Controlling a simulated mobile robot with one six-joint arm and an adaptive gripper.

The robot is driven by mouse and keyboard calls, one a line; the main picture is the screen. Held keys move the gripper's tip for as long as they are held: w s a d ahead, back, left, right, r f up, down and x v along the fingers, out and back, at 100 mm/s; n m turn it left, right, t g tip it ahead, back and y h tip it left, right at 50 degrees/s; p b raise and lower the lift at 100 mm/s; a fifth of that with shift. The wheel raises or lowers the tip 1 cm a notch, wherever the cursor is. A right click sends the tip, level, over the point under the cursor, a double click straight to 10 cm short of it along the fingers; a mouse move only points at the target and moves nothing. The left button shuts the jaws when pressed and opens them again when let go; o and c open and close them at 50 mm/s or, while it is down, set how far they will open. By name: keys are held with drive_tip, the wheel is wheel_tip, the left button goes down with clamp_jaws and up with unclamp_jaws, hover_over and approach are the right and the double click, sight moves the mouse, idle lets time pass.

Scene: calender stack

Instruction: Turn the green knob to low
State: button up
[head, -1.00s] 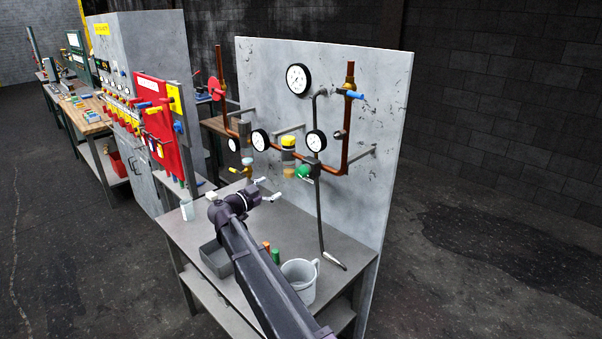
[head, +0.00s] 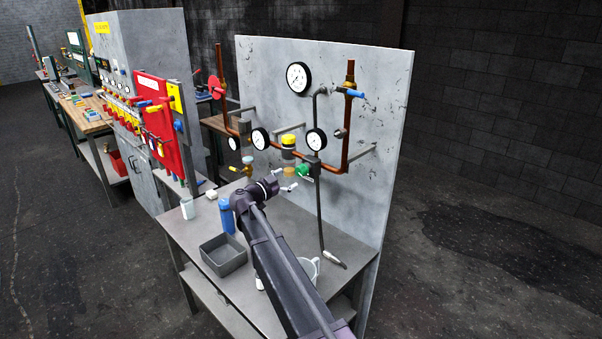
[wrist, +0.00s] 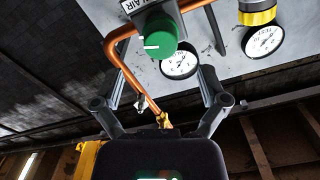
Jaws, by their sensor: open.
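The green knob (head: 305,170) sits on the pipework of the upright grey panel, below the right small gauge. In the wrist view the green knob (wrist: 156,38) is large, with a white mark on its left side and a label ending in "AIR" beside it. My gripper (head: 287,180) is just left of the knob and near it in the head view. In the wrist view my gripper (wrist: 163,82) has its fingers spread wide with nothing between them, and the knob lies beyond the tips. I see no contact.
A yellow-topped fitting (head: 288,141) and a gauge (head: 316,139) are close to the knob. Copper pipe (head: 346,130) runs around it. A grey tray (head: 224,256), a blue bottle (head: 226,216) and a partly hidden mug (head: 312,268) stand on the bench below.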

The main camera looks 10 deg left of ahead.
sight(298, 173)
drive_tip(key=shift+x, duration=3.4)
drive_tip(key=c, duration=1.1)
